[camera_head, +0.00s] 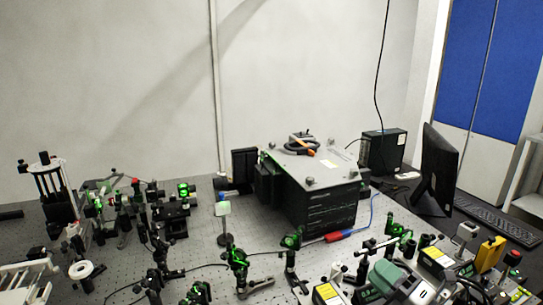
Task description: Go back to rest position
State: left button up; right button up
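My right gripper (380,276) seems to be at the bottom right, low in the picture among crowded bench equipment. Its fingers are hard to tell from the dark and grey parts around it, so I cannot see whether it is open or shut. I see nothing clearly held in it. I cannot make out my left gripper anywhere in the view.
Green-lit optical mounts (237,258) stand across the perforated bench (120,262). A large dark box with a grey lid (312,168) stands mid-bench. A monitor (438,168), keyboard (495,220) and yellow-labelled instruments (437,258) crowd the right. Cables cross the bench.

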jog(key=s+d+f+m+g+h, duration=0.15)
jog(key=s+f+m+h, duration=0.35)
jog(key=m+h, duration=0.55)
jog(key=s+d+f+m+h, duration=0.4)
jog(key=m+h, duration=0.3)
jog(key=m, duration=0.6)
jog(key=s+a+f+m+g+y, duration=0.1)
jog(key=s+a+f+g+y, duration=0.2)
jog(key=s, duration=0.4)
jog(key=s+a+f+m+g, duration=0.1)
jog(key=s+a+f+g, duration=0.25)
jog(key=s+g, duration=0.2)
jog(key=s+a+f+m+g+y, duration=0.1)
jog(key=s+a+f+g+y, duration=0.2)
jog(key=s, duration=0.4)
notch_tip(320, 180, down, 25)
jog(key=g+h, duration=0.1)
jog(key=h, duration=0.1)
jog(key=s+d+f+g, duration=0.1)
jog(key=s+d+f, duration=0.1)
jog(key=s+f, duration=0.6)
jog(key=s+d+f, duration=0.1)
jog(key=s+f, duration=0.8)
jog(key=shift+d+f+n+g, duration=0.4)
jog(key=shift+n, duration=0.05)
